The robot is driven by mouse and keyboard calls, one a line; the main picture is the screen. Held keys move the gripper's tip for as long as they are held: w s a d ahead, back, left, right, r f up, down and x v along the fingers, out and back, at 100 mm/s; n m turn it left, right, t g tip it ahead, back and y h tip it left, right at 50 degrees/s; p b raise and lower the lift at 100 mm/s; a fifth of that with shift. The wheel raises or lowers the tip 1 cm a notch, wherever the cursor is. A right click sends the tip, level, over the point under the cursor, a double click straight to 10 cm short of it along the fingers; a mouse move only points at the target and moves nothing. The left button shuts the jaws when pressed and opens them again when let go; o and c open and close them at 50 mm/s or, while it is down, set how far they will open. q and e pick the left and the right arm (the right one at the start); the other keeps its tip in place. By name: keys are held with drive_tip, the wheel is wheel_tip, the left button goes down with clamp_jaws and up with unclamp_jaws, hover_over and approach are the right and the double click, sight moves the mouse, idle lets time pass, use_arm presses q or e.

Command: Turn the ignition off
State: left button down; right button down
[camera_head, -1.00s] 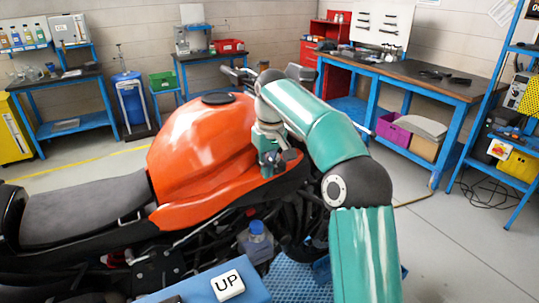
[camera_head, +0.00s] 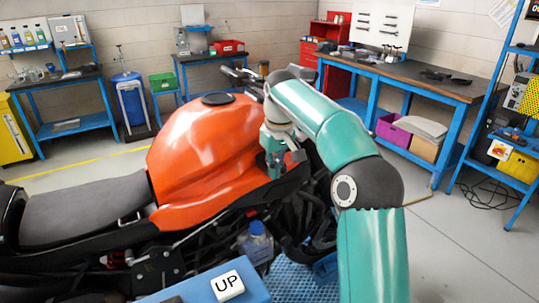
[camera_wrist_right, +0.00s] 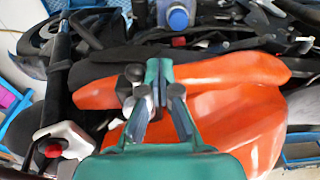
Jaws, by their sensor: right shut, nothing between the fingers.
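The orange motorcycle tank (camera_head: 200,140) fills the middle of the head view, with its dark grey seat (camera_head: 90,210) to the left. My right arm comes in from the lower right, and its gripper (camera_head: 275,160) is at the right end of the tank. The gripper is shut and empty. In the right wrist view its fingers (camera_wrist_right: 160,95) are in front of the orange bodywork (camera_wrist_right: 235,110), beside small dark and grey parts (camera_wrist_right: 133,75). I cannot tell the ignition switch or key apart there; the arm and fingers hide part of that area. My left gripper is out of view.
A handlebar (camera_head: 235,72) lies behind the arm. Workbenches (camera_head: 425,82) stand along the wall.

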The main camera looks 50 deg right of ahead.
drive_tip(key=shift+d, duration=0.1)
idle(0.3)
drive_tip(key=shift+s+d, duration=0.35)
drive_tip(key=shift+d, duration=0.05)
drive_tip(key=shift+p, duration=0.3)
wheel_tip(320, 180, up, 9)
drive_tip(key=p, duration=0.7)
drive_tip(key=shift+w+a, duration=0.3)
drive_tip(key=shift+a, duration=0.1)
idle(0.6)
